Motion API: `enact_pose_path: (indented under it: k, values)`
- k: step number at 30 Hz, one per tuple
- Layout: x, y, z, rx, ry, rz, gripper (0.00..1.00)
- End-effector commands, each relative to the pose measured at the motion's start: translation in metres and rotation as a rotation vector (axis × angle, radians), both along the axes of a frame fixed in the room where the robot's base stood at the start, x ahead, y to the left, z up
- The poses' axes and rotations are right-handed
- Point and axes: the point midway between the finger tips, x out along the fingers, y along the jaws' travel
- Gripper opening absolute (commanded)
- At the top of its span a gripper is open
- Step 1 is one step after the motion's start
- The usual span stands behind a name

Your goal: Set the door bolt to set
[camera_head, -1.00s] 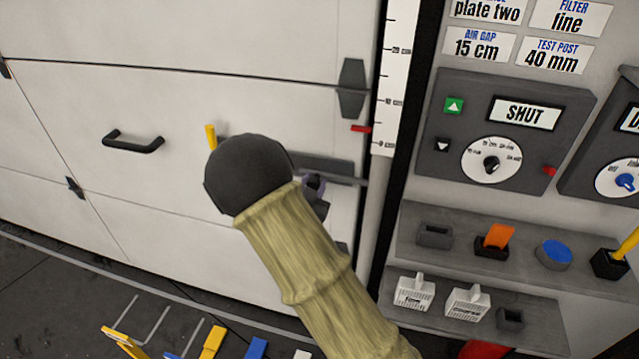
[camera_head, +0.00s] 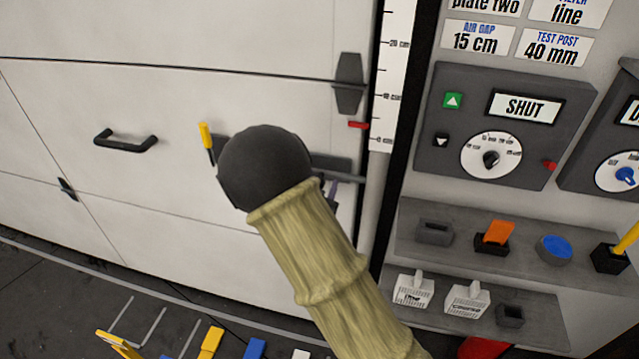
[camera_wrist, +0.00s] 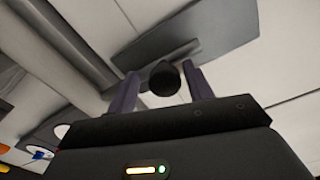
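The door bolt is a dark grey plate (camera_head: 340,164) with a bar on the white door (camera_head: 90,110), in the head view partly hidden behind my arm. A yellow-tipped lever (camera_head: 206,136) stands at the plate's left end. In the wrist view the plate (camera_wrist: 160,42) lies beyond my gripper (camera_wrist: 163,88). A dark round knob (camera_wrist: 164,78) shows between my two fingers, with a gap at the left finger. My gripper is open; whether the right finger touches the knob I cannot tell. In the head view only a small bit of a finger shows beside my arm.
A black door handle (camera_head: 126,140) is left of the bolt. A red marker (camera_head: 358,125) and a white scale (camera_head: 389,80) are at the door's right edge.

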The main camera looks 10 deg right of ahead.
Motion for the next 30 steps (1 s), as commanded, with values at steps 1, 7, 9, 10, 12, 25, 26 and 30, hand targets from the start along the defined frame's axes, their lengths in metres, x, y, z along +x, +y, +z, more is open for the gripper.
enact_pose_path:
  k: [1, 7, 9, 10, 12, 25, 26, 30]
  values:
    - [0.0, 0.001, 0.0, 0.0, 0.0, 0.001, 0.51]
    - [-0.004, 0.003, 0.0, 0.001, -0.001, 0.004, 0.51]
    - [-0.01, 0.006, -0.001, 0.001, 0.0, 0.005, 0.51]
    - [-0.014, 0.008, -0.001, 0.001, -0.001, 0.005, 0.51]
    - [-0.024, 0.011, -0.001, 0.001, 0.002, 0.005, 0.51]
    - [-0.104, 0.042, -0.001, 0.001, 0.001, 0.007, 0.51]
    - [-0.109, 0.044, -0.001, 0.0, 0.0, 0.005, 0.51]
    - [-0.136, 0.054, -0.001, 0.0, 0.001, 0.007, 0.51]
